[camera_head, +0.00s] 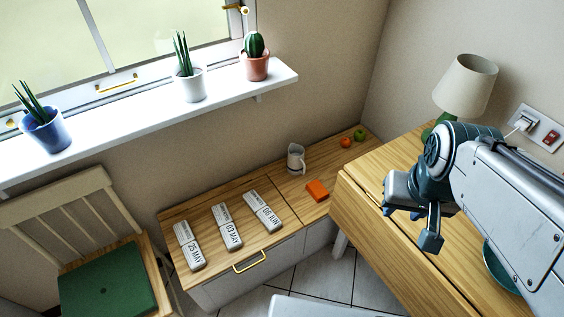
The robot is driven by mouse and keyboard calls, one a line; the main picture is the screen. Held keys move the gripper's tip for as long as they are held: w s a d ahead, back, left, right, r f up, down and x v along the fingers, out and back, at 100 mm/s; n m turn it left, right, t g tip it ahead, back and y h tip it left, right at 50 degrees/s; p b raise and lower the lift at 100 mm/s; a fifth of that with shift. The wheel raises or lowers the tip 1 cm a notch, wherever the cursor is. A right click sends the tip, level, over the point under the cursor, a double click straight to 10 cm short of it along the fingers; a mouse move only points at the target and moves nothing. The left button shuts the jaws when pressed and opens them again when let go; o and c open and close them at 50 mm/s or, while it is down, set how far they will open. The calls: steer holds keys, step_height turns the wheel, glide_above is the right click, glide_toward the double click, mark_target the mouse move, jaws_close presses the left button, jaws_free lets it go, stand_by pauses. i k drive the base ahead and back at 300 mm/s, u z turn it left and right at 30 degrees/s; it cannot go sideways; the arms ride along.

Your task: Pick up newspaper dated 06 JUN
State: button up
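The newspaper dated 06 JUN (264,212) lies on the low wooden cabinet top (284,228), the rightmost of three white folded newspapers. The newspaper dated 03 MAY (228,227) lies to its left, and the one dated 25 MAY (189,247) lies farther left. All three are tilted in the picture, their dates facing up. My gripper (410,228) hangs over the wooden table at the right, apart from the newspapers and well to the right of them. Its fingers look spread, with nothing seen between them.
An orange block (317,190), a mug (296,157), an orange fruit (346,141) and a green apple (360,133) are on the cabinet. A lamp (467,85) stands behind my arm. A chair (75,215) stands left.

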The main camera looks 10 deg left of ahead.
mark_target(261, 210)
steer(key=u, duration=0.25)
steer(key=i, duration=0.6)
steer(key=u, duration=0.8)
steer(key=i, duration=0.3)
steer(key=u, duration=0.35)
